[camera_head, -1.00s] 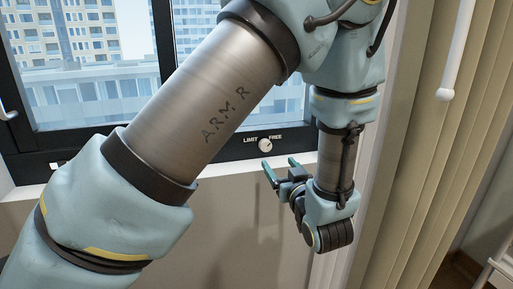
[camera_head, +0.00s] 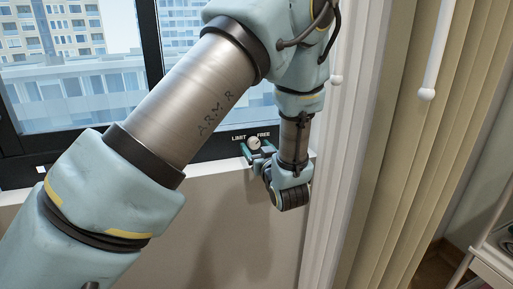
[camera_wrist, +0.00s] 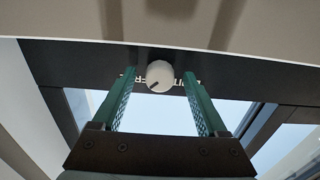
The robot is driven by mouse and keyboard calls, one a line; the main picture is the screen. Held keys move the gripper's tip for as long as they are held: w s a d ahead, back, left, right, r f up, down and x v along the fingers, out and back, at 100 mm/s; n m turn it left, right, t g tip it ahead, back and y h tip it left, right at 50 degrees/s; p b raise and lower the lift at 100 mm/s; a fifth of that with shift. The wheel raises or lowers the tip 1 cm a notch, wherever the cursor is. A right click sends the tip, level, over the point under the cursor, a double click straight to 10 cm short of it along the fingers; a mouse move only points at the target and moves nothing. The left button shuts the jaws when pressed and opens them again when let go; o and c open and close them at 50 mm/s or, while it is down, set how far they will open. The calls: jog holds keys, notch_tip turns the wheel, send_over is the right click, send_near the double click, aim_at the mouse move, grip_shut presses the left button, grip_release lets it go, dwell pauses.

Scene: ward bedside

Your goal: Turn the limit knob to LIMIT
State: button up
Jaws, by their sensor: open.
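The limit knob (camera_head: 254,142) is a small round white knob on the dark lower window frame, between the printed words LIMIT on its left and FREE on its right. In the wrist view the knob (camera_wrist: 160,73) appears upside down, with a dark pointer mark toward the lower left, on the side of the FREE lettering. My gripper (camera_head: 258,150) is open at the knob. In the wrist view its two green fingers stand one on each side of the knob, with a visible gap on both sides. The fingers partly hide the lettering.
The window sill (camera_head: 220,166) runs just below the knob. A white curtain (camera_head: 335,170) and beige vertical blinds (camera_head: 400,150) hang to the right, with a hanging white rod (camera_head: 434,50). A light-coloured rack stands at the far lower right.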

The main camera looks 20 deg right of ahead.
grip_shut()
dwell(0.4)
jog(key=shift+f+n+b, duration=0.1)
jog(key=shift+n+b, duration=0.2)
jog(key=shift+b, duration=0.15)
jog(key=n+b, duration=0.1)
jog(key=b, duration=0.1)
jog(key=n+b, duration=0.2)
jog(key=b, duration=0.1)
jog(key=shift+f, duration=0.25)
jog(key=n+b, duration=0.5)
jog(key=b, duration=0.3)
jog(key=shift+n, duration=0.4)
jog(key=n+b, duration=0.4)
jog(key=b, duration=0.3)
jog(key=shift+n, duration=0.3)
jog(key=n+b, duration=0.2)
jog(key=b, duration=0.1)
jog(key=shift+d+r, duration=0.1)
jog(key=n+b, duration=0.1)
jog(key=b, duration=0.1)
jog(key=shift+r+n+b, duration=0.2)
jog(key=shift+n+b, duration=0.1)
jog(key=shift+n, duration=0.1)
jog(key=shift+r, duration=0.15)
